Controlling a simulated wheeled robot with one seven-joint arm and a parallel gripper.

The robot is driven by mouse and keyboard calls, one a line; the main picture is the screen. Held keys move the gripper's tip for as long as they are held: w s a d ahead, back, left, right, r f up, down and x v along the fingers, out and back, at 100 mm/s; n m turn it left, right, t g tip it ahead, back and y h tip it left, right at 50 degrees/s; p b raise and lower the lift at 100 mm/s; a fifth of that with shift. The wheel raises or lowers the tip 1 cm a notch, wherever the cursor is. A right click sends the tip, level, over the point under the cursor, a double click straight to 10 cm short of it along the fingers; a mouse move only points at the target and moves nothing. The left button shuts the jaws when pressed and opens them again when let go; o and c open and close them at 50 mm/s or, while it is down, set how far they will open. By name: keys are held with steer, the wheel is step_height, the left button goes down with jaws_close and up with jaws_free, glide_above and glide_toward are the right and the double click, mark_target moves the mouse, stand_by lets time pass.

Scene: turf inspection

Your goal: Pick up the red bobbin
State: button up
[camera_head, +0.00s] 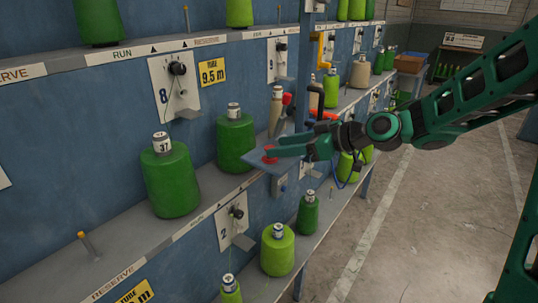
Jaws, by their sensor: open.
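My gripper (274,146) is open, with its green fingers pointing left over a small grey shelf (256,165) that juts from the blue frame. A small red thing (269,157), which looks like the red bobbin, lies on this shelf at the fingertips. The fingers partly hide it, and I cannot tell whether they touch it or stand around it. Another small red part (287,98) shows higher up, behind my gripper, beside a beige bobbin (276,110).
Large green bobbins (170,180) (236,143) stand on the upper ledge left of the shelf. Lighter green bobbins (277,252) stand on the lower ledge. The concrete floor at right is clear.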

steer(key=x, duration=0.4)
steer(key=shift+w+a+f, duration=0.1)
steer(key=shift+a+f, duration=0.2)
steer(key=shift+f, duration=0.05)
steer(key=c, duration=1.1)
steer(key=shift+r, duration=0.1)
